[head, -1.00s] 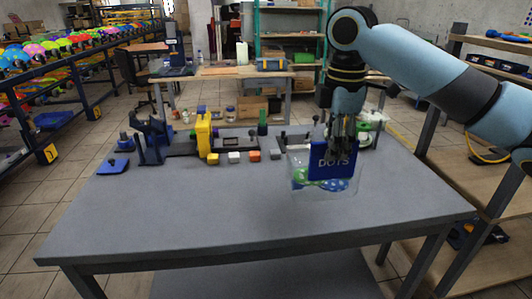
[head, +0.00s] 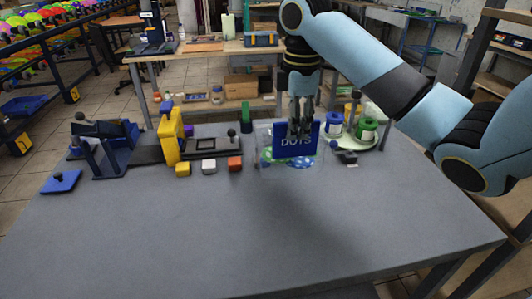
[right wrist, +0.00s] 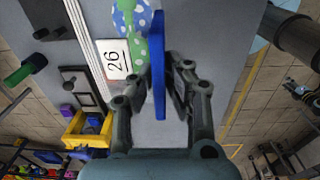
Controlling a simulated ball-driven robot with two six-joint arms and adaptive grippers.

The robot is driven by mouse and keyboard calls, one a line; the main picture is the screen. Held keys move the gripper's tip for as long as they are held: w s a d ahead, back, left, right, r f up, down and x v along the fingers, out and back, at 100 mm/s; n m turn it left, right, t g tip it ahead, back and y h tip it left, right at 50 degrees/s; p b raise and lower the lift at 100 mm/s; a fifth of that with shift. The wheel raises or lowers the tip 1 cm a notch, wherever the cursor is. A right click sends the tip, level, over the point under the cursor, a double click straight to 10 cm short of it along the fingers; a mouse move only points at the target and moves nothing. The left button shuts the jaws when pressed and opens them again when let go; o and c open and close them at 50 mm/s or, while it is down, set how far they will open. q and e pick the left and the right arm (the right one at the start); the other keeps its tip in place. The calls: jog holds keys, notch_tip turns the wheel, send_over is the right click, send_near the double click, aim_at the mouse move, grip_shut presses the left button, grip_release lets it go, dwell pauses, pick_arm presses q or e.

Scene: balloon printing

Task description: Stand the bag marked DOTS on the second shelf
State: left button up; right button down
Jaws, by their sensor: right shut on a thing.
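The bag marked DOTS (head: 291,149) has a blue header card and a clear pouch with green and blue dotted balloons. My right gripper (head: 301,132) is shut on the header, and the bag hangs upright below it over the far part of the grey table. In the right wrist view the header (right wrist: 158,62) is a blue edge between the fingers (right wrist: 160,88), with dotted balloons beside it. A wooden shelf unit (head: 497,84) is partly in view at the upper right; I cannot tell which board is the second shelf. My left gripper is out of view.
A round tray (head: 362,141) with green and blue spools stands close to the bag's right. A yellow press (head: 170,136), small blocks (head: 209,167) and a blue stand (head: 100,148) line the table's far left. The front of the grey table (head: 240,235) is clear.

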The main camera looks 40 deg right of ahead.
aim_at(270, 141)
jog(key=w+a+f, duration=0.2)
jog(key=w, duration=0.1)
jog(key=w+a+f, duration=0.1)
jog(key=shift+w+f, duration=0.2)
jog(key=shift+w, duration=0.15)
jog(key=shift+f, duration=2.15)
jog(key=c, duration=1.4)
grip_release()
jog(key=shift+o, duration=0.2)
